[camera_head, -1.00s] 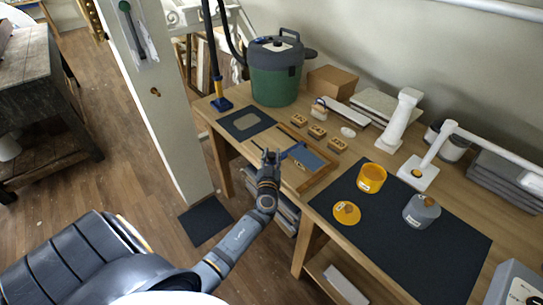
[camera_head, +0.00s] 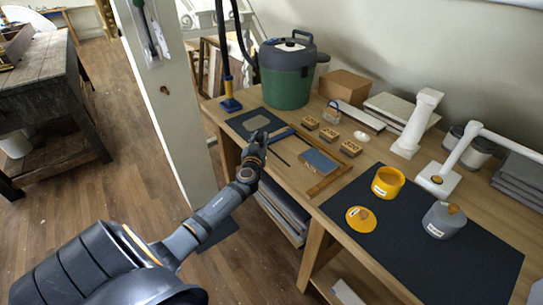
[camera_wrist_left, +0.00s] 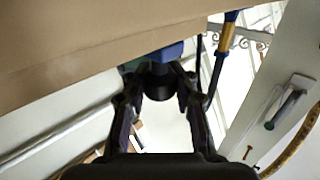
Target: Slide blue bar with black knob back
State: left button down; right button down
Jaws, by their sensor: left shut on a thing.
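The blue bar (camera_head: 283,134) lies across a wooden frame (camera_head: 326,183) on the table, at the frame's end near a dark mat. My left gripper (camera_head: 257,138) is at the bar's outer end, by the table's front edge. In the left wrist view, the black knob (camera_wrist_left: 159,84) sits between the two fingers of the left gripper (camera_wrist_left: 158,92), which are shut on it. The blue bar (camera_wrist_left: 168,52) shows just beyond the knob. In the head view the gripper hides the knob. My right gripper is not in view.
A blue panel (camera_head: 318,161) lies in the frame, with a gap between it and the bar. Small wooden blocks (camera_head: 329,134) stand behind. The dark mat (camera_head: 250,122), a green vacuum (camera_head: 287,85) and a white post (camera_head: 190,120) are near the gripper.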

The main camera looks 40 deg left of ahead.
pick_arm(q)
jog(key=shift+w+a+f, duration=0.1)
jog(key=shift+w+a, duration=0.15)
jog(key=shift+a, duration=0.65)
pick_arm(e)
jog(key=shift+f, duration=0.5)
pick_arm(q)
jog(key=c, duration=1.5)
grip_release()
jog(key=o, duration=0.5)
jog(key=shift+s+a, duration=0.15)
jog(key=shift+s, duration=0.1)
jog(key=shift+w, duration=0.1)
